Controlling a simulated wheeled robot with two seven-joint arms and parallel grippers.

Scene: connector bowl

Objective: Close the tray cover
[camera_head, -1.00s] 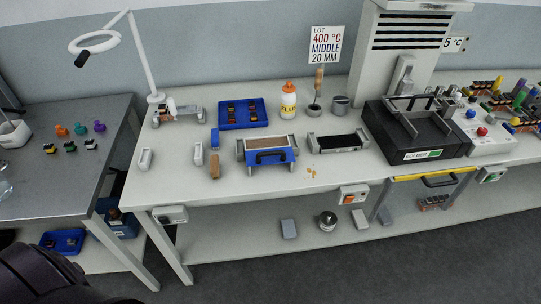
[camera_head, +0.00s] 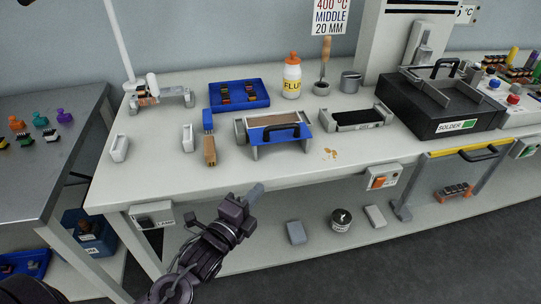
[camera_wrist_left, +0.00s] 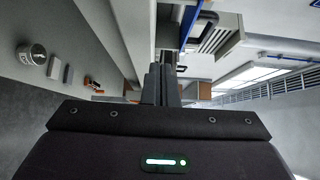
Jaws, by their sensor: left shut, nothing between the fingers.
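The tray (camera_head: 270,121) stands on the bench with its brown inside showing from above. Its blue cover (camera_head: 257,145) with a black handle (camera_head: 284,131) hangs along the tray's front side, off the top. My left gripper (camera_head: 256,191) is below and in front of the tray, near the bench's front edge and apart from the cover. Its fingers are together and empty. In the left wrist view the shut fingers (camera_wrist_left: 160,84) point ahead, and a blue edge, which looks like the cover (camera_wrist_left: 187,22), shows just beyond them. My right gripper is in neither view.
Brown and blue blocks (camera_head: 209,150) stand just left of the tray, and a dark-topped holder (camera_head: 355,119) is at its right. Small orange bits (camera_head: 330,153) lie in front. A blue bin (camera_head: 239,95) and flux bottle (camera_head: 291,77) are behind. The bench front is mostly clear.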

